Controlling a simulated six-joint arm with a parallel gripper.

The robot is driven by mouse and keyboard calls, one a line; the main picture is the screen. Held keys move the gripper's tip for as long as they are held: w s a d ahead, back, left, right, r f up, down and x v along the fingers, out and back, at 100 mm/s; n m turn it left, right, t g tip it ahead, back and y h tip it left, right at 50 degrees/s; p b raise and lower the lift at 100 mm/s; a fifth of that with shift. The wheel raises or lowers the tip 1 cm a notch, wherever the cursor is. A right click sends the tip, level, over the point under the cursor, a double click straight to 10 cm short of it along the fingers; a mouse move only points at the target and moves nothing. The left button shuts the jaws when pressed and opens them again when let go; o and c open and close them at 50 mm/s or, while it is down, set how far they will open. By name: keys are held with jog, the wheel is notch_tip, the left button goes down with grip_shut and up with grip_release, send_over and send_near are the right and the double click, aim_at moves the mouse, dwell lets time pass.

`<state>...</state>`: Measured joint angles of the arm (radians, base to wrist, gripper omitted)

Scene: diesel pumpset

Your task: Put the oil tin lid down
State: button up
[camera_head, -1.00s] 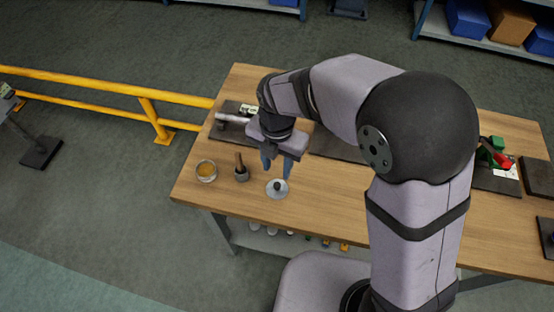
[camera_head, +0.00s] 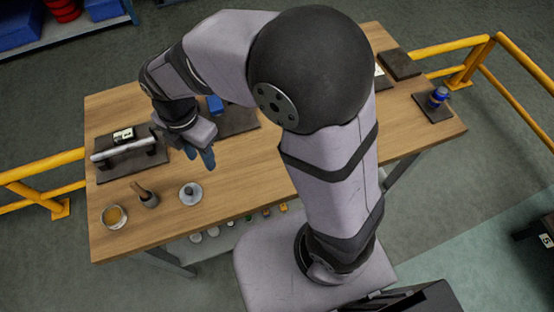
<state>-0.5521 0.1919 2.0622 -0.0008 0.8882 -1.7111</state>
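The oil tin lid, a pale grey disc with a dark knob (camera_head: 190,193), lies flat on the wooden table near its front edge. My gripper (camera_head: 200,156) is above the table, behind and slightly right of the lid in the picture, and apart from it. Its two blue fingers point down with a gap between them, and nothing shows between them. The open oil tin (camera_head: 115,217), a round pale tin with amber contents, stands to the left of the lid.
A small dark pot with a brush-like handle (camera_head: 147,199) stands between tin and lid. Behind is a dark mat with a metal shaft (camera_head: 125,152) on supports. A blue item (camera_head: 215,104) sits behind my gripper. A blue can (camera_head: 438,96) stands far right.

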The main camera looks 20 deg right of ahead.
jog(key=s+d+f+m, duration=0.1)
jog(key=s+d+m, duration=0.3)
jog(key=d+m, duration=0.5)
jog(key=s+d+f+m, duration=0.1)
jog(key=s+d+m, duration=0.2)
jog(key=d+m, duration=0.6)
jog(key=m, duration=0.8)
jog(key=shift+s+d+f, duration=0.2)
jog(key=shift+s+f, duration=0.15)
